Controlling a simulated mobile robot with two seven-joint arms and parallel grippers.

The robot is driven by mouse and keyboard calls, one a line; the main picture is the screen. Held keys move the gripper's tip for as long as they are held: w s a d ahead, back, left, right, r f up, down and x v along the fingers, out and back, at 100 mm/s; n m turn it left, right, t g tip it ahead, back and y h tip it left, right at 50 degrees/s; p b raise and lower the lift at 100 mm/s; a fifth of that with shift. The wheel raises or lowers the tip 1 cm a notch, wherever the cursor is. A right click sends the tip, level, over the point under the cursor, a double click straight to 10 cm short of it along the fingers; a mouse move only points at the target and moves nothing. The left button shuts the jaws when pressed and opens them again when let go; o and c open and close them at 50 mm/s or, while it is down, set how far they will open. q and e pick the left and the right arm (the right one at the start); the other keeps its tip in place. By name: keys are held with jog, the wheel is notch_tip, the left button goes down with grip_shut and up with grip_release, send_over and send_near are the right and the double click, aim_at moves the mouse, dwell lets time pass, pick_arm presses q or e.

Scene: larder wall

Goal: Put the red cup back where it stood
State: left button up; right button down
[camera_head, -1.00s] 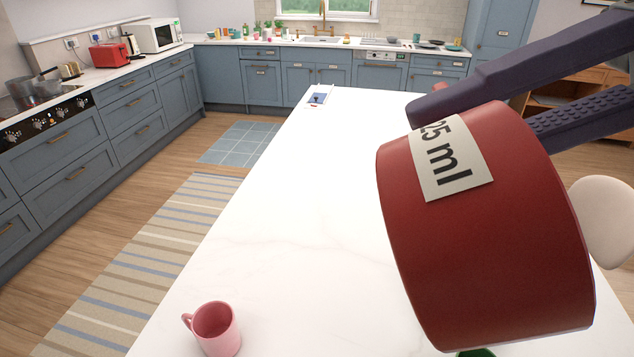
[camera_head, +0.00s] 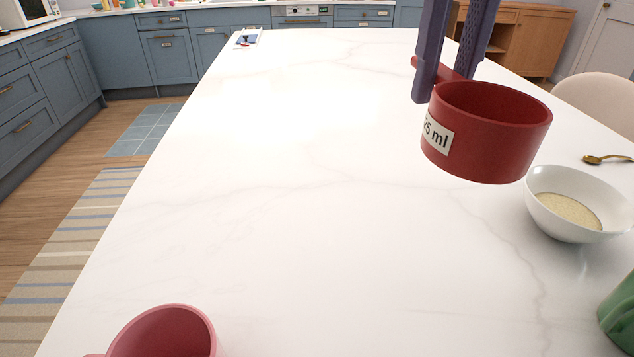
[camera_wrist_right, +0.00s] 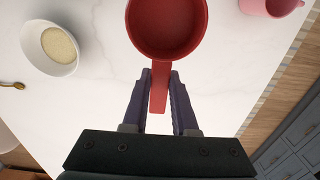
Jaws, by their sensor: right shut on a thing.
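The red cup (camera_head: 487,135) is a measuring cup with a white label, of which "25 ml" can be read. It is upright, its open top facing up, and looks empty inside. My right gripper (camera_head: 445,78) is shut on its handle and holds it out over the white worktop. In the right wrist view the cup (camera_wrist_right: 167,25) is beyond the fingertips, with its handle between the fingers (camera_wrist_right: 160,78). It appears above the surface, but the exact gap is hard to tell. My left gripper is not in view.
A white bowl (camera_head: 550,213) of pale grains stands right of the cup, with a gold spoon (camera_head: 608,159) behind it. A green object (camera_head: 620,315) is cut off at the right edge. A pink mug (camera_head: 165,335) stands near left. The middle of the white worktop (camera_head: 300,200) is clear.

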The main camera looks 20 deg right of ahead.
jog(key=shift+w+d+f, duration=0.25)
jog(key=shift+f, duration=0.15)
send_over(398, 259)
notch_tip(398, 259, down, 15)
jog(key=shift+s+p, duration=0.1)
jog(key=shift+p, duration=0.2)
jog(key=shift+f, duration=2.3)
jog(key=shift+f+b, duration=0.2)
jog(key=shift+b, duration=0.1)
jog(key=c, duration=0.7)
grip_release()
jog(key=shift+r, duration=0.1)
